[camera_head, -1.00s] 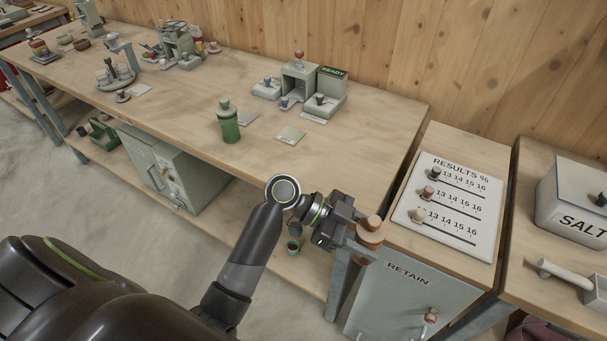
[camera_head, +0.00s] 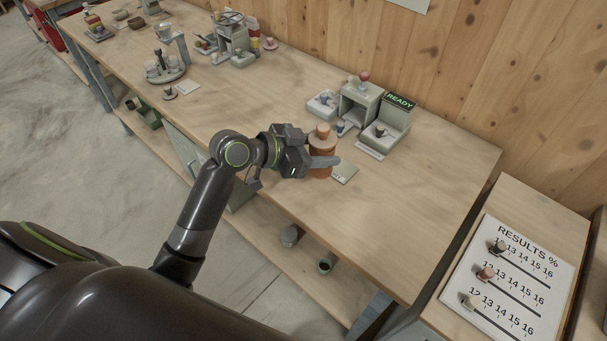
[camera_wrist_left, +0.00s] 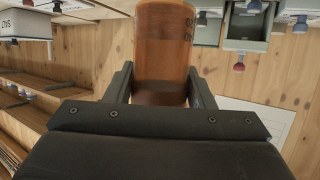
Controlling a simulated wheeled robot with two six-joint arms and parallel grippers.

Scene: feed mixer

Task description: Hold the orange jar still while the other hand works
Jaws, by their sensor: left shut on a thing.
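The orange jar (camera_head: 321,146), with a paler tan lid, stands upright between the fingers of my left gripper (camera_head: 322,160). The gripper is shut on it around its sides, over the workbench beside a small pale card (camera_head: 344,172). In the left wrist view the jar (camera_wrist_left: 162,45) fills the space between the two dark fingers, with dark lettering on its right side. I cannot tell whether its base touches the bench. My right gripper is in neither view.
Behind the jar stands a grey device with a red knob (camera_head: 363,77) and a READY sign (camera_head: 400,101). A round carousel (camera_head: 164,72) is at the back left. The bench (camera_head: 420,200) is clear to the right. A results board (camera_head: 510,275) lies at the lower right.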

